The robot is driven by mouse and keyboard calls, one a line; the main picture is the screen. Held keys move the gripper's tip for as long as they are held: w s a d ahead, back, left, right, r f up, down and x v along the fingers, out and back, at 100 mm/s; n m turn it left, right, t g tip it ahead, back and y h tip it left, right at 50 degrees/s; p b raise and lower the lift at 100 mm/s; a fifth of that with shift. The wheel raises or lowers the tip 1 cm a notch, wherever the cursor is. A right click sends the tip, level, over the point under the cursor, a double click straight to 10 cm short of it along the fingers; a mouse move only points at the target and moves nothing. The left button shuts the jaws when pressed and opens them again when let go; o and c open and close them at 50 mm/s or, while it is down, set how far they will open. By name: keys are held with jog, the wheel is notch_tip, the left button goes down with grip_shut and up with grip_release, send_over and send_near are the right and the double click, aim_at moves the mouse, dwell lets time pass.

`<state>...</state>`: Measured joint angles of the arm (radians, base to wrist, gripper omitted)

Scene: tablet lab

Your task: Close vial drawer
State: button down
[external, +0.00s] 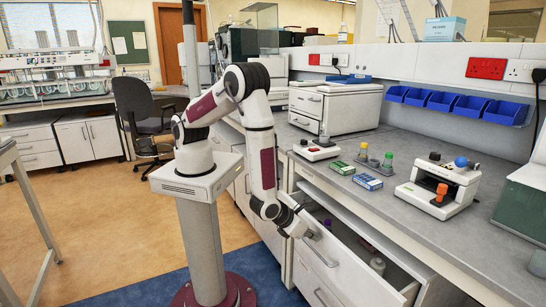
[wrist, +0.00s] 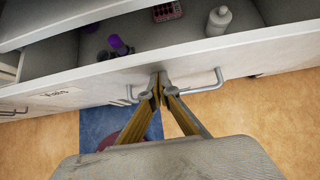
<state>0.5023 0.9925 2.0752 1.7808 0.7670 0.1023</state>
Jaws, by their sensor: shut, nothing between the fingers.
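The vial drawer (external: 335,262) stands pulled out from the white cabinet below the bench. In the wrist view its pale front (wrist: 95,75) carries a handwritten label (wrist: 60,93) and a metal bar handle (wrist: 205,83). Inside are a purple-capped vial (wrist: 120,45), a pink rack (wrist: 167,10) and a white bottle (wrist: 218,20). My gripper (wrist: 160,82) is shut and empty, its fingertips at the drawer front between the two ends of the handle. Whether they touch the front cannot be told. In the external view my gripper (external: 307,232) is at the drawer's outer face.
The bench top (external: 330,195) above bears a white device with an orange knob (external: 440,192), small green and blue boxes (external: 367,182) and a white instrument (external: 335,107). A chair (external: 145,110) stands behind my arm. The floor in front of the drawer is clear.

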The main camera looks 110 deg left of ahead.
aim_at(323, 229)
jog(key=shift+w+a, duration=0.1)
jog(key=w+a, duration=0.7)
dwell(0.4)
jog(key=shift+r, duration=0.15)
jog(key=shift+d, duration=0.1)
jog(key=s+d, duration=0.3)
jog(key=v, duration=1)
dwell(0.3)
jog(key=shift+s+d, duration=0.1)
jog(key=shift+s, duration=0.05)
dwell(0.5)
